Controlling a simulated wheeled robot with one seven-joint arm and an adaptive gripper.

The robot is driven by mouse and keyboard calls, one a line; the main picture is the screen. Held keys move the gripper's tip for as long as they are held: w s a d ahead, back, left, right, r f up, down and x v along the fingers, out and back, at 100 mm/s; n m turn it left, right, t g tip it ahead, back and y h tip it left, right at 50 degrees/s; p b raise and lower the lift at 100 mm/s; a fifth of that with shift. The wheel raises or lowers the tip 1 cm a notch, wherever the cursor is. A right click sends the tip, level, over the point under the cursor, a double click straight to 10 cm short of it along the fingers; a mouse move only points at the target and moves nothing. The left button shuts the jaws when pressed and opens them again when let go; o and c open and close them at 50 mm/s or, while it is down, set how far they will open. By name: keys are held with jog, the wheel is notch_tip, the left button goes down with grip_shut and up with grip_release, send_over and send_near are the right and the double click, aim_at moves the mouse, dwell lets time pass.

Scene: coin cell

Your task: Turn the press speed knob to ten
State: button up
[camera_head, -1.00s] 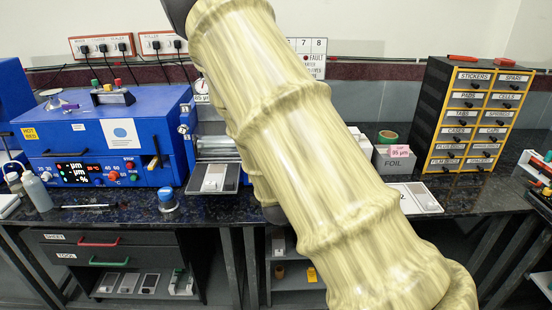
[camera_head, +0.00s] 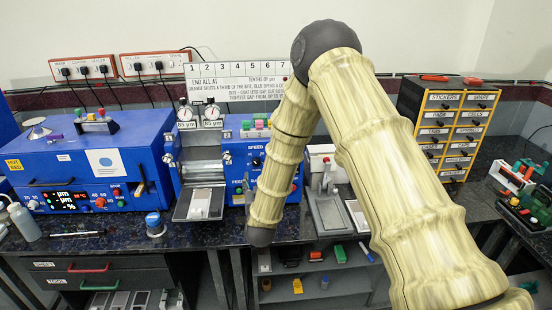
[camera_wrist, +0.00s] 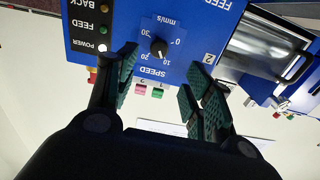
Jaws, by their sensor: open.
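The press speed knob (camera_wrist: 158,47) is a small black dial on a blue panel, under the label SPEED. The wrist view shows it upside down, with 0, 10 and 30 on the scale around it. I cannot tell clearly where its pointer sits. It also shows small on the blue press (camera_head: 235,135) in the head view (camera_head: 257,162). My gripper (camera_wrist: 164,70) is open and empty, its green-padded fingers spread to either side of the knob in the picture and apart from it. In the head view my arm hides the gripper.
POWER, FEED and BACK controls (camera_wrist: 103,28) sit beside the knob. Pink and green blocks (camera_wrist: 150,91) stand on the press's edge. The rollers (camera_head: 200,150) are left of the panel. A blue hot-bed box (camera_head: 85,170) stands further left, a drawer cabinet (camera_head: 445,125) right.

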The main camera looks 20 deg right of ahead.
aim_at(256, 164)
jog(key=p+x, duration=0.4)
jog(key=x, duration=0.6)
jog(key=shift+w+d+f, duration=0.1)
jog(key=shift+w+d, duration=0.05)
jog(key=shift+w, duration=0.2)
jog(key=shift+c, duration=0.3)
jog(key=c, duration=1)
